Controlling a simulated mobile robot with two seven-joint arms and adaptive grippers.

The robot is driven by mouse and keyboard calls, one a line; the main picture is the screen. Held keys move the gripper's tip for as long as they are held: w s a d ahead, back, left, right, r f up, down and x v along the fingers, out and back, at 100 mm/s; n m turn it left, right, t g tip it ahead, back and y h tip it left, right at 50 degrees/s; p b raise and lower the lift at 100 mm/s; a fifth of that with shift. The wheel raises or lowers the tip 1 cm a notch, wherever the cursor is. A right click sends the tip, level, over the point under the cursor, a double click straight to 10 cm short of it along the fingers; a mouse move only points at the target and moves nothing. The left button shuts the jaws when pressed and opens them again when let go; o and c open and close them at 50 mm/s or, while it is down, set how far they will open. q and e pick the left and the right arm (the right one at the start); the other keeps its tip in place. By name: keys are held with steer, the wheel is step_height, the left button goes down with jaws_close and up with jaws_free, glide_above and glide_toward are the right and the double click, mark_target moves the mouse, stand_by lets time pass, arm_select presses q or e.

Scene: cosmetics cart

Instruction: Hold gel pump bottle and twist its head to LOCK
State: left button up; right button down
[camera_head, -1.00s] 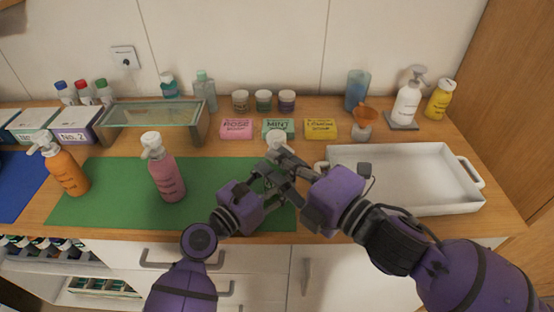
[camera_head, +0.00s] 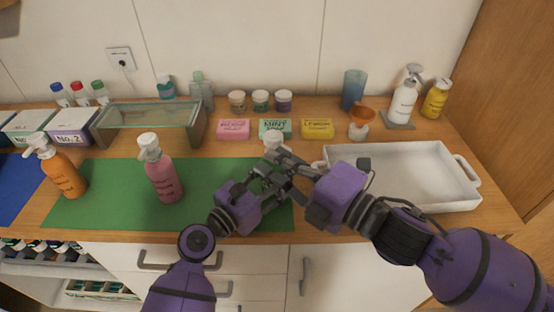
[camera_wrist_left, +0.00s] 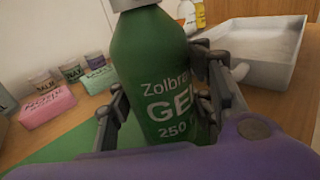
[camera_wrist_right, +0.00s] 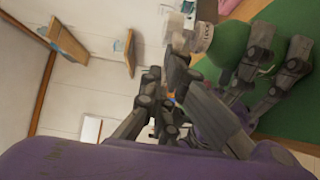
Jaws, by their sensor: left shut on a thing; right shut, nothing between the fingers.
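The green gel pump bottle (camera_wrist_left: 155,75) stands upright between the fingers of my left gripper (camera_wrist_left: 160,110), which is shut on its body. In the head view its white pump head (camera_head: 273,142) shows above the grippers, while most of its body is hidden by them. My left gripper (camera_head: 266,188) comes in low from the front. My right gripper (camera_head: 284,162) is shut and empty, its fingertips close beside the pump head. The right wrist view shows the white head (camera_wrist_right: 190,36) by the fingertips; I cannot tell whether they touch it.
A pink pump bottle (camera_head: 164,174) and an orange one (camera_head: 61,172) stand to the left. The green mat (camera_head: 105,205) lies in front. A white tray (camera_head: 400,203) is close on the right. Soap boxes (camera_head: 233,130) and small jars (camera_head: 260,101) stand behind.

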steer(key=shift+w+d+n+g+y, duration=0.1)
steer(key=shift+d+n+g+y, duration=0.2)
steer(key=shift+d+g, duration=0.15)
stand_by(0.6)
arm_select(q)
steer(key=shift+r, duration=0.1)
arm_select(e)
steer(key=shift+w+d, duration=0.25)
steer(key=shift+d, duration=0.45)
stand_by(0.3)
stand_by(0.4)
steer(key=v, duration=1)
steer(key=shift+w+d, duration=0.15)
steer(key=shift+w, duration=0.05)
arm_select(q)
steer(key=o, duration=1.6)
steer(key=shift+c, duration=0.2)
